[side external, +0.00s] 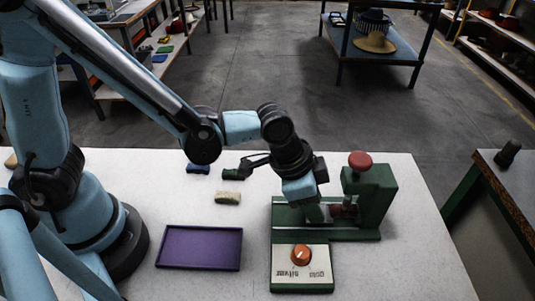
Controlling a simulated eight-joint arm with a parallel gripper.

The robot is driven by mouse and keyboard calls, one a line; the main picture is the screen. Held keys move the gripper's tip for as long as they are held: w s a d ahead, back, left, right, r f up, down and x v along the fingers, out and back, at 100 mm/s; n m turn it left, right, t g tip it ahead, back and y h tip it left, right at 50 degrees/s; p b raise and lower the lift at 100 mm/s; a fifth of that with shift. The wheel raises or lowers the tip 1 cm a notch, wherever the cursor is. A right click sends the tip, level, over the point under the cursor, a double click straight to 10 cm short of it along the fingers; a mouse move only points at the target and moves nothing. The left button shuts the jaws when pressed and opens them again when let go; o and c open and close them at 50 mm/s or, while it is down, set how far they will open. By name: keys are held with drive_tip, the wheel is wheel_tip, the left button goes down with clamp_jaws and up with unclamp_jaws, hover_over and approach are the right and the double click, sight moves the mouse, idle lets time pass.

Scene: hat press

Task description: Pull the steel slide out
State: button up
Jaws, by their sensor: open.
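The green press (377,195) stands on the white table at the right, with a red knob (360,160) on top. Its low base reaches left and carries a pale panel with an orange dial (301,255) and the words "gold" and "silver", upside down in this view. Small metal parts, seemingly the steel slide (345,211), show in the mouth of the press, partly hidden. My gripper (318,211) points down over the base, just left of that mouth. It is open. Its fingertips are small here, and I cannot tell whether they touch the slide.
A shallow purple tray (200,229) lies left of the press. A beige block (228,198), a blue block (198,169) and a dark green block (231,174) lie behind it. The table's right part is clear. A separate bench (510,180) stands at the right.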

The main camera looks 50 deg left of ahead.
clamp_jaws()
drive_tip(key=s+a, duration=0.5)
drive_tip(key=a, duration=0.1)
drive_tip(key=shift+s, duration=0.4)
unclamp_jaws()
idle(0.4)
